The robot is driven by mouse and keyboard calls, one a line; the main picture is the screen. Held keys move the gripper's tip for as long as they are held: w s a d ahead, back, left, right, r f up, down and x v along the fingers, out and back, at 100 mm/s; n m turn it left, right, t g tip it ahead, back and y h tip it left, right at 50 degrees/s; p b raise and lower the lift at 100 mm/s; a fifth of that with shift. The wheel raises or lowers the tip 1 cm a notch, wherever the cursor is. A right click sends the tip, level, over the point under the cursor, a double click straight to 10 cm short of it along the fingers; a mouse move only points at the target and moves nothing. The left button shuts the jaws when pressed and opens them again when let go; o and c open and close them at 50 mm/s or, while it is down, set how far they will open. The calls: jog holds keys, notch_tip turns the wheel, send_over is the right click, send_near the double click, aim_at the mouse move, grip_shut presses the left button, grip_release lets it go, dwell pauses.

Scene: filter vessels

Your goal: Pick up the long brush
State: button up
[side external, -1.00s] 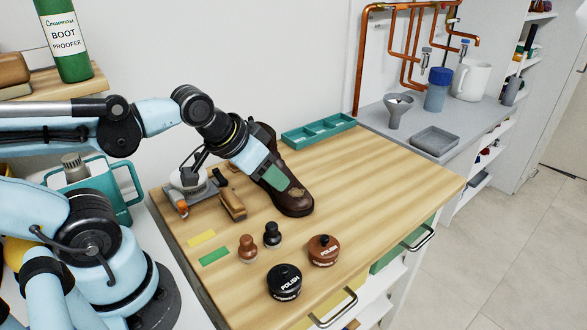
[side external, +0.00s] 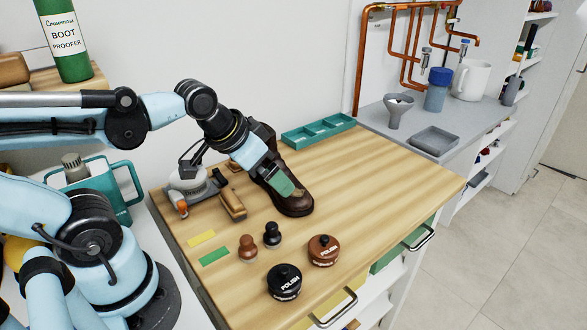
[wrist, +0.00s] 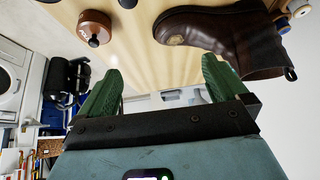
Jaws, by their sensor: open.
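A long wooden brush (side external: 232,204) lies on the bench, left of the brown boot (side external: 294,205) in the side view. I cannot make out the brush in the wrist view. My gripper (side external: 284,186) hangs in front of the boot, right of the brush and above the bench. In the wrist view its two green fingers (wrist: 162,85) are wide apart, with nothing between them. The boot also shows in the wrist view (wrist: 225,32), beyond the fingers. From the side, the gripper hides part of the boot.
Brown (side external: 323,250) and black (side external: 285,281) polish tins and two small knobbed daubers (side external: 248,248) stand near the front. A grey-and-orange tool (side external: 190,190) lies left of the brush. A teal tray (side external: 318,131) is at the back. The bench's right side is clear.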

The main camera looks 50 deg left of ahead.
aim_at(231, 196)
jog(key=s+a+f+g, duration=0.1)
jog(key=s+a+g, duration=0.1)
jog(key=a+g, duration=0.65)
jog(key=shift+s+a+f+m+t, duration=0.15)
jog(key=shift+a+f+t, duration=0.25)
jog(key=shift+f, duration=1.6)
jog(key=shift+a+f+m+t, duration=0.1)
jog(key=shift+a+f+t, duration=0.35)
jog(key=shift+f, duration=1.6)
jog(key=shift+s+a+f+m+t, duration=0.15)
jog(key=shift+a+f, duration=0.4)
jog(key=shift+f, duration=1.45)
jog(key=shift+w, duration=0.1)
jog(key=c, duration=0.7)
